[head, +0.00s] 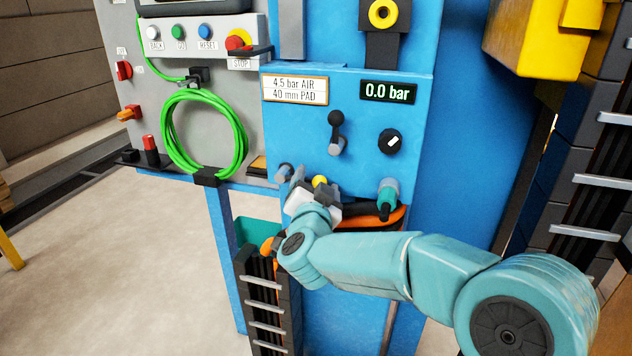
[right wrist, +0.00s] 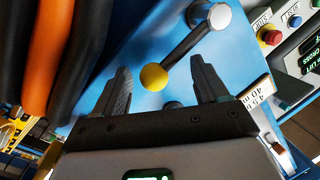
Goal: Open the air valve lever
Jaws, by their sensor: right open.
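The air valve lever has a yellow ball knob (right wrist: 154,77) on a metal arm that runs to a round grey pivot (right wrist: 219,15) on the blue panel. In the head view the yellow knob (head: 319,181) shows just above my right gripper, low on the panel. My right gripper (head: 312,187) is open, and in the right wrist view its two dark fingers (right wrist: 160,82) stand on either side of the knob. I cannot tell whether either finger touches it. My left gripper is not in view.
A black-knobbed lever (head: 337,119), a black dial (head: 390,141) and a display reading 0.0 bar (head: 388,92) are above on the panel. Orange and black hoses (head: 385,218) hang close right of the gripper. A coiled green hose (head: 172,128) hangs at left.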

